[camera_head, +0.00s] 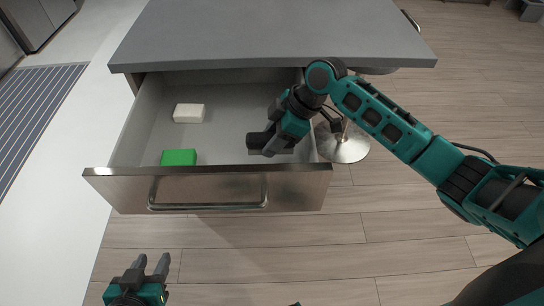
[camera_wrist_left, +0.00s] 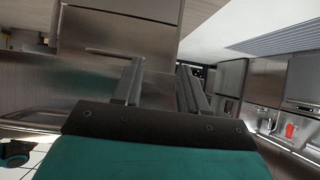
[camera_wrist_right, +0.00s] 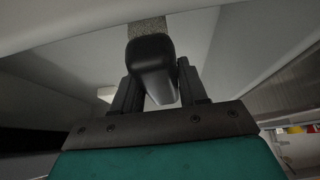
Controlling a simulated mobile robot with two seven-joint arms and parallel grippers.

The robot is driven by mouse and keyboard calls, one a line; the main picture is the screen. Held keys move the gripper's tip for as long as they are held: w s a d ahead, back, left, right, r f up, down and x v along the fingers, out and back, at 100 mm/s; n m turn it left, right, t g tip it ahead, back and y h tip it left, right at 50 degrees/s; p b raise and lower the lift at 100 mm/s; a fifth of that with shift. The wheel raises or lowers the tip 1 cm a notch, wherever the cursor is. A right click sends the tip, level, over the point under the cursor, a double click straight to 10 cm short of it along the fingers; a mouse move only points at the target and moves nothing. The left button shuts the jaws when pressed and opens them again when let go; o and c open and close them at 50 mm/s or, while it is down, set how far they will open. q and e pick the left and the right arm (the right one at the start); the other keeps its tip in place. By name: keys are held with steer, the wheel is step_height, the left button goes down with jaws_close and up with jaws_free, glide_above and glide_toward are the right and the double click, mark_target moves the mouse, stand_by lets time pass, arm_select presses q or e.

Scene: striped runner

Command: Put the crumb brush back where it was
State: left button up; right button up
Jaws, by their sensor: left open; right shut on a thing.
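The crumb brush (camera_wrist_right: 150,52) shows in the right wrist view as a black rounded handle with a grey-brown speckled part beyond it. My right gripper (camera_wrist_right: 157,82) is shut on the handle. In the head view my right gripper (camera_head: 272,142) is inside the open drawer (camera_head: 225,115), toward its right side; the dark brush is hard to tell from the fingers there. Whether the brush touches the drawer floor cannot be told. My left gripper (camera_head: 150,266) is open and empty, low in front of the drawer; its fingers also show in the left wrist view (camera_wrist_left: 158,85).
A white block (camera_head: 189,113) and a green block (camera_head: 179,157) lie in the drawer's left half. The drawer front with its bar handle (camera_head: 207,207) faces me. The grey worktop (camera_head: 270,35) overhangs the back. A round metal stool base (camera_head: 343,148) stands right of the drawer.

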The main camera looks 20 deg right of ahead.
step_height(320, 180, down, 6)
steer(key=shift+r+b, duration=0.1)
steer(key=shift+b, duration=0.45)
arm_select(q)
steer(key=shift+w+d, duration=0.15)
steer(key=shift+w, duration=0.15)
arm_select(e)
steer(key=o, duration=1)
arm_select(q)
steer(key=shift+f, duration=0.15)
steer(key=shift+s+a+r+p, duration=0.25)
steer(key=shift+s+a+p, duration=0.15)
steer(key=shift+p, duration=0.7)
arm_select(e)
steer(key=v, duration=1.2)
arm_select(q)
steer(key=shift+r, duration=0.15)
arm_select(e)
steer(key=shift+a, duration=0.1)
